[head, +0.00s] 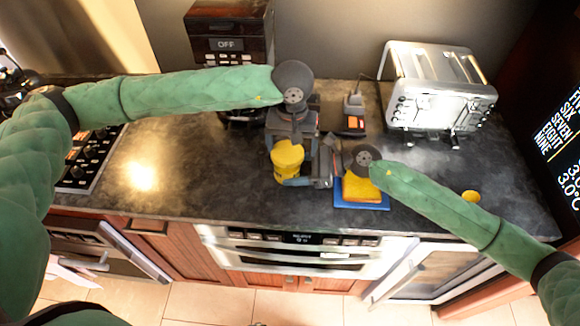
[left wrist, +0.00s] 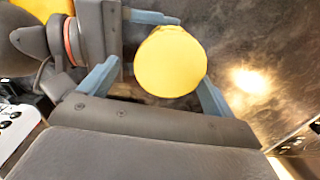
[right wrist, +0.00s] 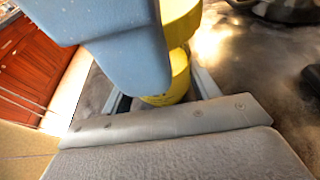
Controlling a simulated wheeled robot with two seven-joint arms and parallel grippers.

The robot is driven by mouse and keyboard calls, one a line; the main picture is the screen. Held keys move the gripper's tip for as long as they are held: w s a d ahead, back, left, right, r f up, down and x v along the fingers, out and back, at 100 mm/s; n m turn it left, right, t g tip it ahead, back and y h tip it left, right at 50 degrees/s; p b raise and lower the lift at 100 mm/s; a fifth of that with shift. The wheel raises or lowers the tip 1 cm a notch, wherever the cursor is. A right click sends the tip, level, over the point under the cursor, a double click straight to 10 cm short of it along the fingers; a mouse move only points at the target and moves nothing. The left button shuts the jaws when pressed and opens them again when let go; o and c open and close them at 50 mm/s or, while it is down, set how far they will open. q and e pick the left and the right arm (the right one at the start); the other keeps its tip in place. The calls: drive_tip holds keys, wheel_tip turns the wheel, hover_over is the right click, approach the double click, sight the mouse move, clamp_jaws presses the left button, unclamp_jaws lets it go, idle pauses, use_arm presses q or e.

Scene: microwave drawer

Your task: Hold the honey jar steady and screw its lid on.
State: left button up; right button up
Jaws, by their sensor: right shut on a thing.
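The honey jar (right wrist: 180,76) is yellow and stands upright near the counter's front edge. Its round yellow lid (left wrist: 170,62) sits at its top; the right wrist view cannot tell me how tightly. My left gripper (left wrist: 160,78) points down from above, its blue fingers apart on either side of the lid, with a visible gap on the left side. My right gripper (right wrist: 163,95) comes in from the right, low, and is shut on the jar's body. In the head view the lid (head: 288,153) shows, and the grippers partly hide the jar.
A blue tray (head: 347,205) with a yellow sponge-like block (head: 362,189) lies right of the jar, under my right arm. The counter left of the jar is clear.

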idle(0.4)
use_arm(q)
drive_tip(key=shift+r, duration=2.5)
drive_tip(key=shift+o, duration=0.3)
drive_tip(key=shift+s+a+f+n, duration=0.4)
drive_tip(key=shift+a+f, duration=0.15)
drive_tip(key=shift+f, duration=2.35)
